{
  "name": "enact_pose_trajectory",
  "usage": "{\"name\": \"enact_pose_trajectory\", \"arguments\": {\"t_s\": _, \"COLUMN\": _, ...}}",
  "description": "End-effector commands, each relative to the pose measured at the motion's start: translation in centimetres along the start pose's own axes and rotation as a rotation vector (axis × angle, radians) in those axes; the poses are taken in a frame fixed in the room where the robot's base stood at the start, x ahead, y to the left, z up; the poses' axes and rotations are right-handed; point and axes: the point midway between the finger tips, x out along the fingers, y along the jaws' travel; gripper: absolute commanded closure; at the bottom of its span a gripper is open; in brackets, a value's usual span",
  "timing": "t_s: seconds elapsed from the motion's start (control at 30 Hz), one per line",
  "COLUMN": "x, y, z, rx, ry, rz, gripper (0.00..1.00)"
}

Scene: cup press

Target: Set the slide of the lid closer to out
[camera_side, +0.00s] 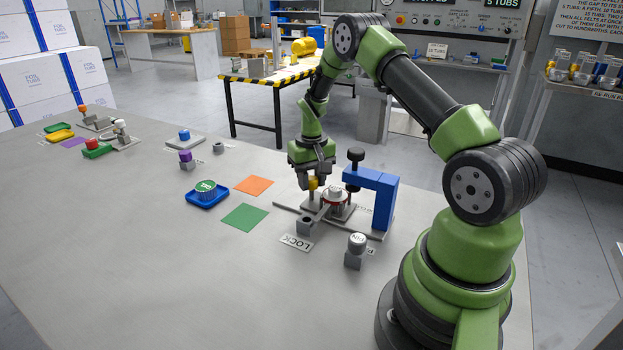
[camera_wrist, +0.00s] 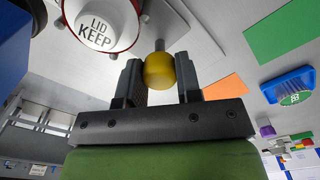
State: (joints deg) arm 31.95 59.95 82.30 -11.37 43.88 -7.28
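The lid closer has a blue frame (camera_side: 382,195) with a black-knobbed screw (camera_side: 356,156). Its slide carries a red-rimmed cup (camera_side: 335,203) beside the frame. In the wrist view the cup's white lid (camera_wrist: 96,27) reads LID KEEP. A yellow knob (camera_side: 313,184) stands on a post at the slide's left end. My gripper (camera_side: 314,176) is down over this knob. In the wrist view the yellow knob (camera_wrist: 160,72) sits between my two fingers (camera_wrist: 159,78). Any gap at the finger faces is too small to judge. The slide's out mark cannot be read.
A LOCK label (camera_side: 297,243) lies in front of the closer, and a grey-topped PIN post (camera_side: 356,250) stands to its right. Green (camera_side: 245,217) and orange (camera_side: 254,186) squares and a blue tray (camera_side: 207,197) with a green-topped tub lie left. The table's front left is clear.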

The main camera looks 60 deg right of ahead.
Motion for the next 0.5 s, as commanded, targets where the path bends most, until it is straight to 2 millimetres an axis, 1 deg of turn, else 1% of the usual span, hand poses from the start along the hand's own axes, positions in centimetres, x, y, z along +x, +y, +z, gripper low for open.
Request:
{"name": "enact_pose_trajectory", "arguments": {"t_s": 0.03, "x": 0.0, "y": 0.0, "z": 0.0, "rx": 0.0, "ry": 0.0, "rz": 0.0, "gripper": 0.87}}
{"name": "enact_pose_trajectory", "arguments": {"t_s": 0.1, "x": 0.0, "y": 0.0, "z": 0.0, "rx": 0.0, "ry": 0.0, "rz": 0.0, "gripper": 1.0}}
{"name": "enact_pose_trajectory", "arguments": {"t_s": 0.27, "x": 0.0, "y": -0.1, "z": -0.2, "rx": -0.001, "ry": 0.001, "rz": 0.0, "gripper": 1.0}}
{"name": "enact_pose_trajectory", "arguments": {"t_s": 0.37, "x": 0.0, "y": -0.6, "z": -0.9, "rx": -0.003, "ry": 0.003, "rz": 0.0, "gripper": 1.0}}
{"name": "enact_pose_trajectory", "arguments": {"t_s": 0.5, "x": 0.1, "y": -1.7, "z": -2.5, "rx": -0.004, "ry": 0.004, "rz": 0.001, "gripper": 1.0}}
